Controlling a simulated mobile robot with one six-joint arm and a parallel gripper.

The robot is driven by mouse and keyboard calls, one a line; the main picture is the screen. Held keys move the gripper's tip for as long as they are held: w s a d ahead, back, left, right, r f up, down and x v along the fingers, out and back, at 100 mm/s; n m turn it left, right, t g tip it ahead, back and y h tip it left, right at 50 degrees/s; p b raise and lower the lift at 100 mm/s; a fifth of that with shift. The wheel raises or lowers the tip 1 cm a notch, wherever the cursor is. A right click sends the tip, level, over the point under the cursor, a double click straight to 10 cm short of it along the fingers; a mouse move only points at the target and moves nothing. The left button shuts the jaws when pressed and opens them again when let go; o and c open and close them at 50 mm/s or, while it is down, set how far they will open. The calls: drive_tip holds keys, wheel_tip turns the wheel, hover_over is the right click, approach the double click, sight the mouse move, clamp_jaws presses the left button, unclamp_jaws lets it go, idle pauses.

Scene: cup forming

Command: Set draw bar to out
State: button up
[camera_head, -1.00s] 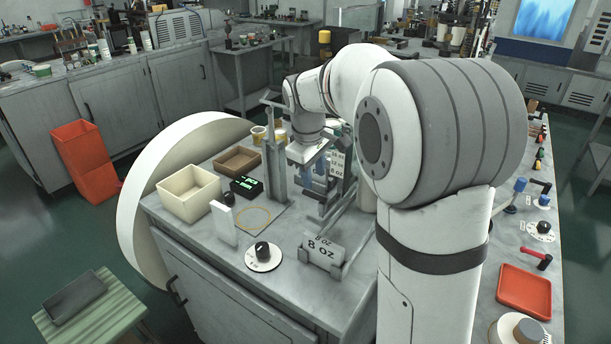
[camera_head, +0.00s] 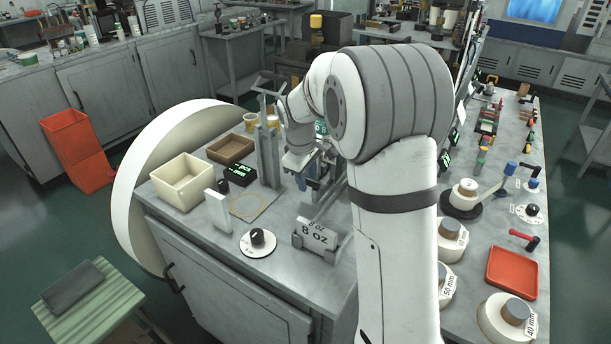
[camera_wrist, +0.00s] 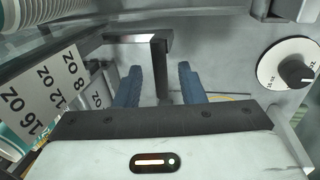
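My gripper (camera_wrist: 160,70) is open, with its two blue fingers apart in the wrist view. A dark grey L-shaped bar (camera_wrist: 139,38), which looks like the draw bar, lies ahead of it. The bar's stem hangs between the two fingers, and I see a gap on each side. In the head view my gripper (camera_head: 312,180) is low over the bench, behind the 8 oz block and right of the tall grey uprights. My arm hides part of this area, and the bar is not clear there.
An 8 oz sign block (camera_head: 316,234) and a dial with a black knob (camera_head: 258,243) stand at the bench front. Tall grey uprights (camera_head: 268,150) and a cream bin (camera_head: 182,181) are to the left. Size cards (camera_wrist: 50,95) are close on the wrist view's left.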

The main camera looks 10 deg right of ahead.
drive_tip(key=shift+c, duration=0.2)
clamp_jaws()
